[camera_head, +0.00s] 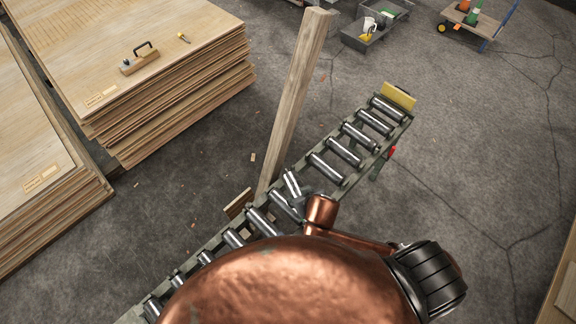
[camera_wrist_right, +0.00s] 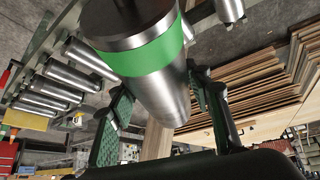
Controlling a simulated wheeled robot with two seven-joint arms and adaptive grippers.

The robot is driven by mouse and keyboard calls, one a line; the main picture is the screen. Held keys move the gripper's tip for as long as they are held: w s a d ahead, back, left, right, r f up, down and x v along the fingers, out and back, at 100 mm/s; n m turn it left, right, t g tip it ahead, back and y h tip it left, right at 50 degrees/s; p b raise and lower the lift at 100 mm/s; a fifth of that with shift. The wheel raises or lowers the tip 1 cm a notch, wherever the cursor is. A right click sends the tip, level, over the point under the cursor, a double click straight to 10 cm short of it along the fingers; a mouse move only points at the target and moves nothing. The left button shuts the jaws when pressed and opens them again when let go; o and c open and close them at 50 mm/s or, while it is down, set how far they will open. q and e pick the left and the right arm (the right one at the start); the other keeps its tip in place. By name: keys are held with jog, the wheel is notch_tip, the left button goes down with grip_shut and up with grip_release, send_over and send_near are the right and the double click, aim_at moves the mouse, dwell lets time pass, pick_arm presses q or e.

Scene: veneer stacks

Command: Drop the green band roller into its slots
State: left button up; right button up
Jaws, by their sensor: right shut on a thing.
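The green band roller (camera_wrist_right: 168,92) is a steel cylinder with a bright green band near one end. It fills the upper middle of the right wrist view. My right gripper (camera_wrist_right: 160,112) is shut on it, with a finger on each side. In the head view a short steel roller piece (camera_head: 292,183) shows tilted beside my right gripper (camera_head: 308,198), over the conveyor frame (camera_head: 352,178); its green band cannot be made out there. My copper-coloured arm hides much of the near conveyor and the slots beneath the roller. My left gripper is not in view.
Several steel rollers (camera_head: 327,168) lie across the frame on both sides. A wooden post (camera_head: 297,95) leans by the conveyor. A yellow block (camera_head: 398,96) sits at its far end. Veneer stacks (camera_head: 170,95) stand at left. The floor (camera_head: 470,150) at right is largely clear.

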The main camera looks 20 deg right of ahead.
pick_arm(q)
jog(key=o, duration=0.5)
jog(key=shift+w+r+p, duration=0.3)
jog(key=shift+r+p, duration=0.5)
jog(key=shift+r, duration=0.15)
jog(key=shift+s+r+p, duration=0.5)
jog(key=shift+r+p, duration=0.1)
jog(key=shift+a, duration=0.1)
pick_arm(e)
jog(key=w+d+f+n+t+h, duration=0.2)
jog(key=w+d+f+n, duration=0.4)
jog(key=w+d+f, duration=0.3)
notch_tip(320, 180, down, 3)
jog(key=w, duration=0.3)
jog(key=shift+d+h, duration=0.3)
jog(key=shift+d, duration=0.05)
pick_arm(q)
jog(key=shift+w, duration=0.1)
